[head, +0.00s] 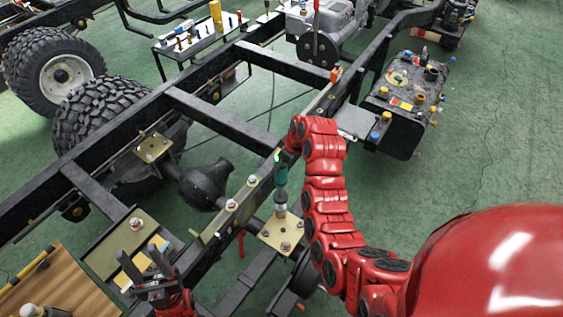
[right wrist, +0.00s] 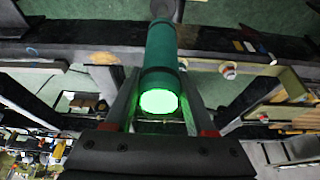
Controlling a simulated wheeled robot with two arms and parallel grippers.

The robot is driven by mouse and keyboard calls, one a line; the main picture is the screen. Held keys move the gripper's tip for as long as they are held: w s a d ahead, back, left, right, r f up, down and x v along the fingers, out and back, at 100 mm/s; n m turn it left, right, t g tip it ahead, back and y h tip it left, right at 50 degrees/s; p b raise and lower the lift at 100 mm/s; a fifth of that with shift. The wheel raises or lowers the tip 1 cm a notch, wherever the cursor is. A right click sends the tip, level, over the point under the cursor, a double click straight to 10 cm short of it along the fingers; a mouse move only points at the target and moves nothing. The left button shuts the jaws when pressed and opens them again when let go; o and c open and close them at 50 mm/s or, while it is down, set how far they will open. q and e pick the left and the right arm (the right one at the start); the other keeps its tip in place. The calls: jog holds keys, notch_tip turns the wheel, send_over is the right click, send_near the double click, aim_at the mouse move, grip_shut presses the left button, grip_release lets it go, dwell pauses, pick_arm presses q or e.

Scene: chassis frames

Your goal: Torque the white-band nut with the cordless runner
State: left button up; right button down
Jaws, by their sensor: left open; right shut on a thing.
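The cordless runner (head: 281,178) is teal with a grey lower end and stands about upright over a brass plate (head: 268,238) on the chassis rail. My right gripper (right wrist: 158,100) is shut on it, and its lit green end faces the right wrist camera (right wrist: 160,55). The runner's lower end hides whatever is under it; I cannot tell whether it touches a nut. A nut (head: 286,246) shows on the plate, and others sit on the rail bracket (head: 231,205). Their band colours are too small to tell apart in the head view. My left gripper (head: 150,272) is open and empty at lower left.
A olive tray (head: 110,252) with a nut on it lies left of the rail, beside a wooden board (head: 45,285). A black box (head: 405,100) with coloured caps hangs right of the frame. A parts shelf (head: 200,40) stands behind. Green floor is clear at right.

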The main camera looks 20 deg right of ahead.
jog(key=shift+w+r, duration=0.1)
jog(key=shift+r, duration=2.45)
